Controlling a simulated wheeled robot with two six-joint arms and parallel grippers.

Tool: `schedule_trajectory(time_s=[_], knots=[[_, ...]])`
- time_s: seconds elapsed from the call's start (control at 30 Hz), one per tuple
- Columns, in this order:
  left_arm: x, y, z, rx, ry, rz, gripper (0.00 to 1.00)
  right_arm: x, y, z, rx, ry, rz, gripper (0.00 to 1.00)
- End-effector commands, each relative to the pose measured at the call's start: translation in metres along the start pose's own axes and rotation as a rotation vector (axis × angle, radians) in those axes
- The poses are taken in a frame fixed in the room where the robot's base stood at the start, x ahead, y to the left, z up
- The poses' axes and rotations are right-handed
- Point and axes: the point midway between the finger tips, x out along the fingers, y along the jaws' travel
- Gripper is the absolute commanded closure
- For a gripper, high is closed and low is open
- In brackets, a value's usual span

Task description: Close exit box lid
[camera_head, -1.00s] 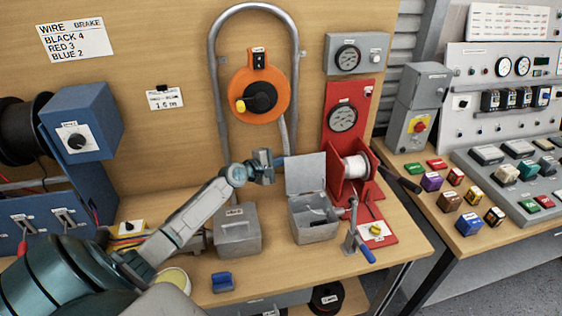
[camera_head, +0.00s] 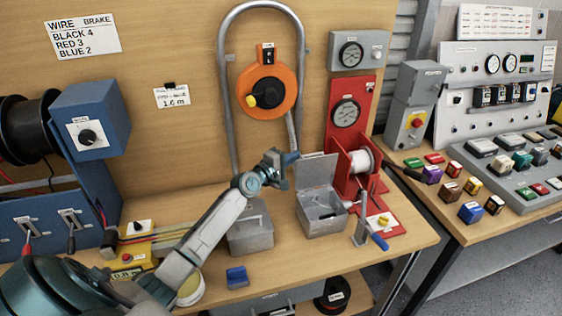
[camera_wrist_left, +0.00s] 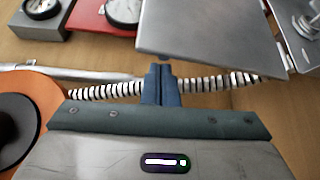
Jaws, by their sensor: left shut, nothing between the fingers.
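The grey metal box (camera_head: 322,222) with its hinged lid (camera_head: 317,170) raised stands on the wooden bench; I take it as the exit box, its label being unreadable. The lid stands up at the box's back edge, leaving the inside open to view. My left gripper (camera_head: 291,158) is shut and empty, just left of the lid's upper part. In the left wrist view the blue fingertips (camera_wrist_left: 161,70) are together, close to the edge of the grey lid plate (camera_wrist_left: 210,35). Whether they touch it I cannot tell. My right gripper is out of view.
A red stand with a white spool (camera_head: 362,161) is right behind the lid. A crank with a blue handle (camera_head: 379,241) stands right of the box. Another grey box (camera_head: 252,236) is left, partly behind my arm. A ribbed conduit (camera_wrist_left: 105,90) runs behind the fingertips.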

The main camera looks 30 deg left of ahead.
Motion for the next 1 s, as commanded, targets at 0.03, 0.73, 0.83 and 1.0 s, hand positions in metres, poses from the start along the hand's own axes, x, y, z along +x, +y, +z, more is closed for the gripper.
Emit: schedule_trajectory(time_s=[0.03, 0.73, 0.83, 1.0], knots=[[-0.001, -0.001, 0.007, 0.025, -0.002, 0.018, 1.00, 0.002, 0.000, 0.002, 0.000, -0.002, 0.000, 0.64], [-0.025, -0.003, 0.056, 0.193, -0.001, 0.114, 1.00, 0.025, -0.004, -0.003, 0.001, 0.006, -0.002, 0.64], [-0.029, -0.005, 0.062, 0.241, 0.000, 0.142, 1.00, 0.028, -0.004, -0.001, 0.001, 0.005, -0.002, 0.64], [-0.034, -0.008, 0.071, 0.252, -0.001, 0.146, 1.00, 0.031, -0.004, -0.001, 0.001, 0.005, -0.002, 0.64]])
